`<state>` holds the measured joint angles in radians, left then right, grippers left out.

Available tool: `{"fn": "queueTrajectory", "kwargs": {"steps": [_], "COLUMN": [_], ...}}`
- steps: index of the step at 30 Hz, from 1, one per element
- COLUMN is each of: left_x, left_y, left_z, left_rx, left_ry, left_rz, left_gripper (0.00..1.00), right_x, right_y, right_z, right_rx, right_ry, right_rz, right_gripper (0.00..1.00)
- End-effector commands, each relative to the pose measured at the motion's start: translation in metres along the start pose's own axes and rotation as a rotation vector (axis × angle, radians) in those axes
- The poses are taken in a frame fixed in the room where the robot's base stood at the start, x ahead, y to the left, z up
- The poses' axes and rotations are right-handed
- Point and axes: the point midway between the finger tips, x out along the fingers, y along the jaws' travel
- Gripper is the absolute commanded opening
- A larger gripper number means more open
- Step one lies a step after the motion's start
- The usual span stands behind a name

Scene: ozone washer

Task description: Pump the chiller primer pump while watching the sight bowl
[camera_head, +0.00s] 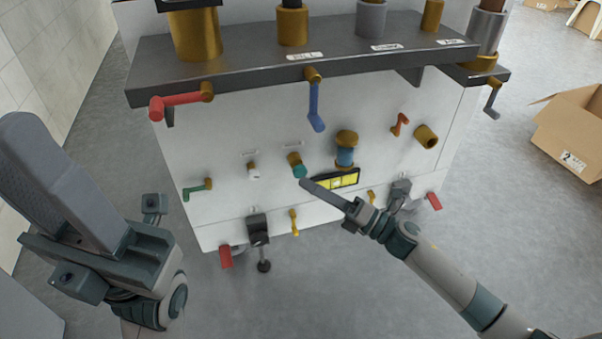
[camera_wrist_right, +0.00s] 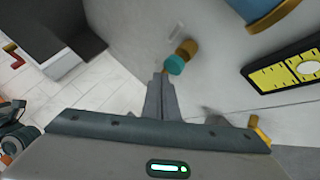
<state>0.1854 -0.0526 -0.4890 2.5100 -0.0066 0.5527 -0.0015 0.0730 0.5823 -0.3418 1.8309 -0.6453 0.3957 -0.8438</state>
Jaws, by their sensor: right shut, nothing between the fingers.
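A teal-tipped plunger knob on a brass collar (camera_head: 297,165), which looks like the primer pump, sticks out of the white machine's front panel. It also shows in the right wrist view (camera_wrist_right: 176,64). A blue-glass bowl with brass caps (camera_head: 345,155), which looks like the sight bowl, sits to its right; part of it shows in the wrist view (camera_wrist_right: 270,15). My right gripper (camera_head: 303,182) is shut and empty, its tips just below the teal knob; whether they touch it I cannot tell. My left gripper (camera_head: 50,170) looks shut and empty, left of the machine.
A yellow-and-black gauge plate (camera_head: 336,181) is beside my right fingers. A blue lever (camera_head: 315,108), a red lever (camera_head: 178,101) and a green handle (camera_head: 197,189) stick out of the machine. A cardboard box (camera_head: 570,130) stands on the floor at right.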

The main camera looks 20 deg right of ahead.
Motion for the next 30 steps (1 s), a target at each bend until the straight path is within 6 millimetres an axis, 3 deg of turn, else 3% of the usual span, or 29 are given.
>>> {"fn": "queueTrajectory", "kwargs": {"steps": [30], "left_x": [0.0017], "left_y": [0.0003], "left_z": [-0.0003], "left_rx": [-0.001], "left_ry": [0.004], "left_rz": [0.002], "left_gripper": [0.32], "right_x": [0.0062], "right_y": [-0.0040], "right_z": [0.0046], "right_rx": [-0.001], "right_ry": [0.000], "right_rz": [0.000], "right_gripper": [0.00]}}
